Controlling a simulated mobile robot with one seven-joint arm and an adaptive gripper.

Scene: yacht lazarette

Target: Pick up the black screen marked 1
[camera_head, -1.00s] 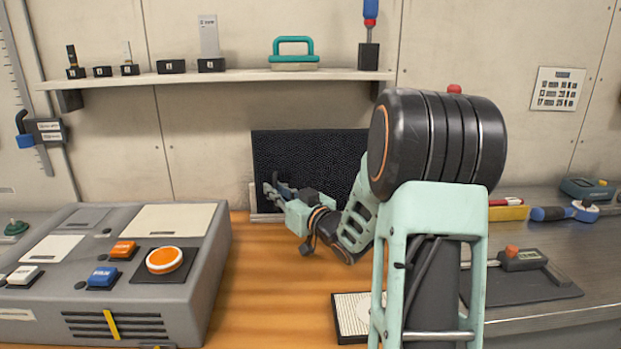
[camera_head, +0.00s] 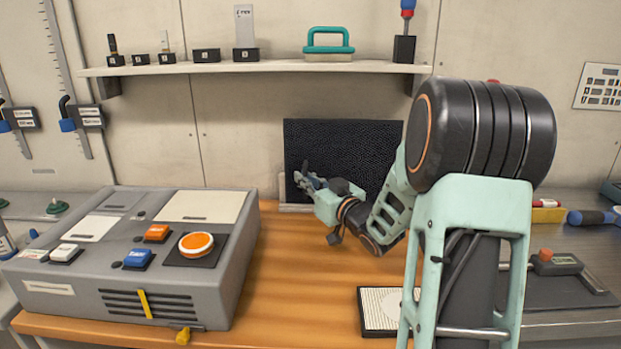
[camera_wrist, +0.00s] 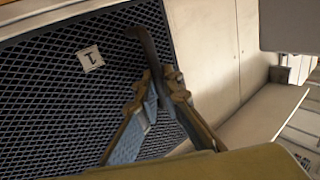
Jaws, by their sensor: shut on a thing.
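The black screen (camera_head: 340,150) is a dark mesh panel standing upright at the back of the wooden bench, against the wall. In the wrist view its mesh (camera_wrist: 50,110) fills the left side and carries a white tag marked 1 (camera_wrist: 90,58). My gripper (camera_head: 304,178) is at the lower left part of the screen. In the wrist view my gripper (camera_wrist: 158,82) has its fingertips close together on a dark curved strip (camera_wrist: 144,45) at the screen's right side there. The exact contact is partly hidden by the fingers.
A grey console (camera_head: 120,225) with orange and blue buttons stands on the left of the wooden bench (camera_head: 290,290). A shelf (camera_head: 260,68) with small black blocks and a teal handle (camera_head: 328,42) runs above the screen. A white panel (camera_head: 375,310) lies at the front.

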